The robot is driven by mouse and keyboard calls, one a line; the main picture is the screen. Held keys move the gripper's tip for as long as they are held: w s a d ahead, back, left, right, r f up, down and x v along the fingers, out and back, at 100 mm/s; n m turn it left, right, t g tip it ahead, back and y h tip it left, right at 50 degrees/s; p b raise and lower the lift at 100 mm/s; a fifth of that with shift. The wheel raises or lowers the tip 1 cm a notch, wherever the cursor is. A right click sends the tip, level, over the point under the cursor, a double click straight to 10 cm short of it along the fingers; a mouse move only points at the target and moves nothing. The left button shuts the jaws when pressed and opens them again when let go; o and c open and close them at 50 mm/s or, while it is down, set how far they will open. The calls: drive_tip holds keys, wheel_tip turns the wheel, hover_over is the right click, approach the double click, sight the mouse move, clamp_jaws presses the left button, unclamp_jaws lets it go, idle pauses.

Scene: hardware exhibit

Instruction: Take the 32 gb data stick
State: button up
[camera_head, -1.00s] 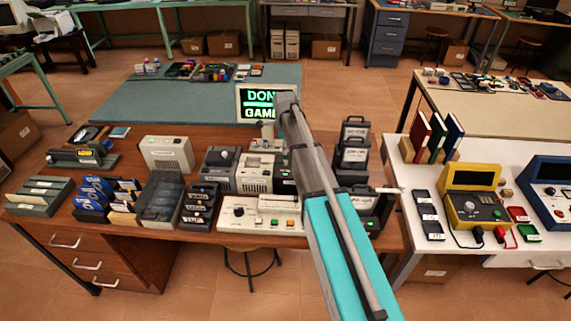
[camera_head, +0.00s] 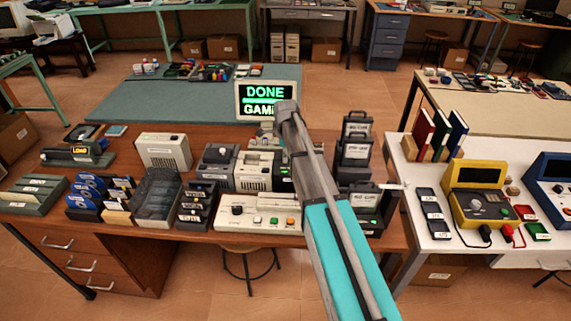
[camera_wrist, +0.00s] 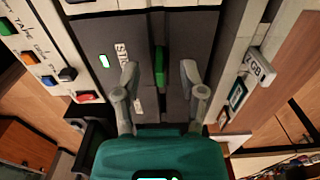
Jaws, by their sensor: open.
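In the wrist view my gripper (camera_wrist: 160,82) is open, its two grey fingers spread in front of a dark panel. A narrow green piece (camera_wrist: 159,66) stands upright between the fingers, apart from both as far as I can tell. It may be the data stick, but no size label shows on it. A pale tag (camera_wrist: 262,68) to the right shows "2 GB", with its left part unclear. In the head view my arm hides the gripper. A black unit (camera_head: 366,207) with a pale tab stands right of the arm.
A white control box (camera_head: 245,215) and a beige device (camera_head: 253,171) stand left of my arm. Black cases (camera_head: 356,150) stand right of the arm. A white table (camera_head: 408,175) holds a yellow console (camera_head: 470,180).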

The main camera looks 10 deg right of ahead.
drive_tip(key=shift+f, duration=0.2)
idle(0.5)
clamp_jaws()
